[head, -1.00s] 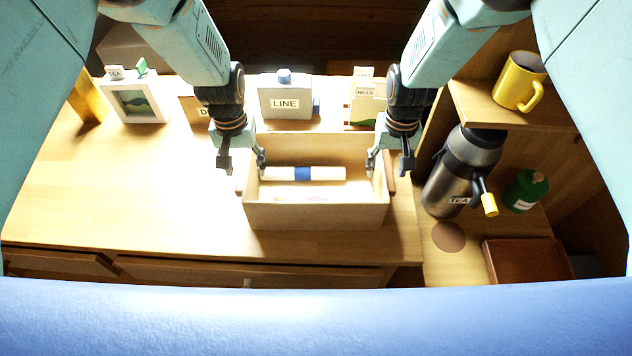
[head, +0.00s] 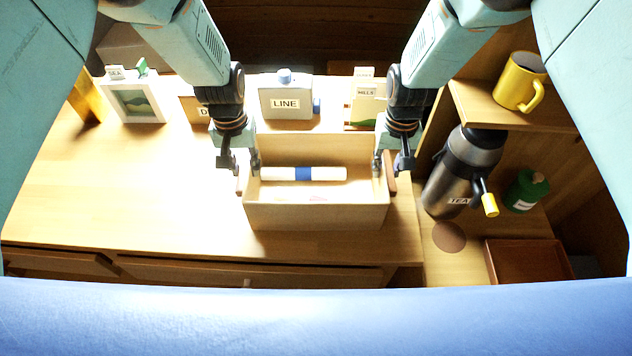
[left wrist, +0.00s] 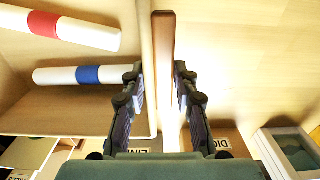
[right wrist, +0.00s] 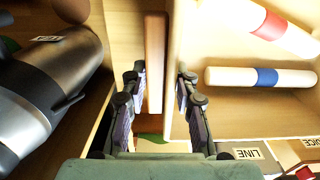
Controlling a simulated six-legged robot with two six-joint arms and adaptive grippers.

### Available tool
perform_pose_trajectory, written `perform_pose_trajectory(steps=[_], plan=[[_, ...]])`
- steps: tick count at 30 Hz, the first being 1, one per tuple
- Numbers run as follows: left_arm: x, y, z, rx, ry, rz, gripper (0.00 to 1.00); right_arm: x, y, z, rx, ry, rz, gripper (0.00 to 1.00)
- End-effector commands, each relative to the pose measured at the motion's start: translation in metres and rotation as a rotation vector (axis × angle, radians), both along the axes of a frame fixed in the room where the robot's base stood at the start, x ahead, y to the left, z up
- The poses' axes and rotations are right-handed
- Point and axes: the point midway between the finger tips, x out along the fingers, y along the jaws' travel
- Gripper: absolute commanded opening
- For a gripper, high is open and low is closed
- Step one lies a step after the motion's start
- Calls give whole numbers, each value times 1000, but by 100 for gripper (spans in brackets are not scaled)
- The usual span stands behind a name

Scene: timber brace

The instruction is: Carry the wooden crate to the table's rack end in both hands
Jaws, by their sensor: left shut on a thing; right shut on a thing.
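The wooden crate (head: 316,217) is an open pale box on the table (head: 130,190), close to its front edge. Inside lie a white roll with a blue band (head: 325,174) and, in the left wrist view, one with a red band (left wrist: 75,30). My left gripper (head: 243,168) is shut on the crate's left side, one finger inside and one outside by the brown handle (left wrist: 163,60). My right gripper (head: 389,166) is shut the same way on the right side, by the other handle (right wrist: 154,65). The crate looks level.
Behind the crate stand a LINE canister (head: 285,100) and a small card box (head: 366,105). A picture frame (head: 135,102) stands at back left. A steel TEA flask (head: 462,172), green bottle (head: 526,190) and yellow mug (head: 519,82) are right. The table left of the crate is clear.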

Motion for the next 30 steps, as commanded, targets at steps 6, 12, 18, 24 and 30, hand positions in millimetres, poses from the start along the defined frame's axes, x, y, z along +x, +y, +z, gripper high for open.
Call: perform_pose_trajectory(steps=[6,12,18,24,30], plan=[[0,0,0,0,0,0,0,0,0,1,0,-1,1,0],[1,0,1,0,-2,0,0,1,0,2,0,-2,0,0],[1,0,6,0,-2,0,0,1,0,6,0,-2,0,0],[1,0,18,0,-2,0,0,1,0,19,0,-2,0,0],[1,0,34,0,-1,0,0,1,0,35,0,-2,0,0]])
